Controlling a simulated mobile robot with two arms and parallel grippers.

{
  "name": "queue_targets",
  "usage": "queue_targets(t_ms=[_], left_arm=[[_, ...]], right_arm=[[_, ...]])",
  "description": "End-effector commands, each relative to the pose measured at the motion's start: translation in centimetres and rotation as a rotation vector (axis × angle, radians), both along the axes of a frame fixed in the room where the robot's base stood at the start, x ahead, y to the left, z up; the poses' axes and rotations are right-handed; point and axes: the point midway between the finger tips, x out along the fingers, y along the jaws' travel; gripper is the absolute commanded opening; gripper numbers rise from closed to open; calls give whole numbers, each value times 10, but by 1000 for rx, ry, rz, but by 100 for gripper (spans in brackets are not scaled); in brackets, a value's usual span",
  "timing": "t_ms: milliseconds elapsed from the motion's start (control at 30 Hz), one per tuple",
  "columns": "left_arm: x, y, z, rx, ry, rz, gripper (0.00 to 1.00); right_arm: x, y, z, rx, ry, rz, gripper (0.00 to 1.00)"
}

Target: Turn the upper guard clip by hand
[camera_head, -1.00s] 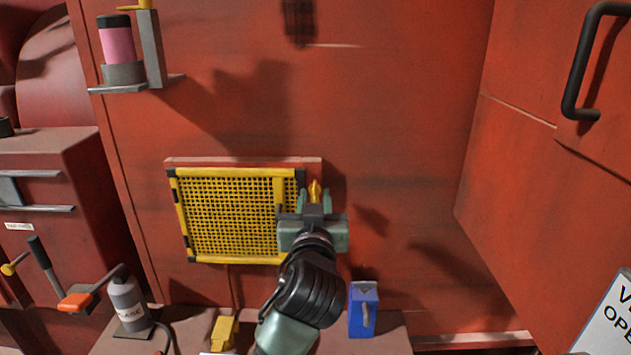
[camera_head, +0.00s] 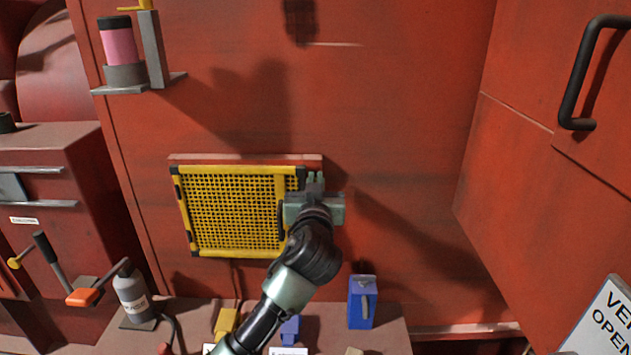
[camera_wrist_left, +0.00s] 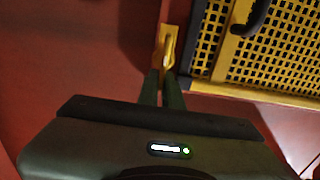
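The upper guard clip (camera_wrist_left: 168,48) is a small yellow piece in the wrist view, on the red wall beside the guard's frame. The yellow mesh guard (camera_head: 232,213) hangs on the red wall in the head view, and its corner (camera_wrist_left: 207,45) shows in the wrist view. My left gripper (camera_head: 315,182) is at the guard's upper right corner. Its two fingers (camera_wrist_left: 162,80) are close together, with the near end of the clip between their tips. In the head view the gripper hides the clip. My right gripper is in neither view.
A blue box (camera_head: 362,303) and a yellow block (camera_head: 226,322) are on the ledge below. A pink canister (camera_head: 119,42) sits on an upper shelf. The wall right of the guard is clear.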

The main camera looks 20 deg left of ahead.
Motion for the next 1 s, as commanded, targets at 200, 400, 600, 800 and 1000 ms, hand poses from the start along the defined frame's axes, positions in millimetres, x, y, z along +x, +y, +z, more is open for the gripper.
queue_targets(t_ms=[200, 400, 600, 800, 1000], left_arm=[[0, 0, 0, 5, 3, 0, 0], [0, -2, 0, 55, 17, 0, 0], [1, -5, 0, 176, 54, 0, 0], [2, -10, -2, 350, 105, -1, 0], [4, -14, -4, 535, 158, -1, 0]], right_arm=[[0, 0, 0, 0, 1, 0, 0], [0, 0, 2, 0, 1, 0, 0], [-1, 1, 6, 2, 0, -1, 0], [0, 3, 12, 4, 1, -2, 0], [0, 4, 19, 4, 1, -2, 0]])
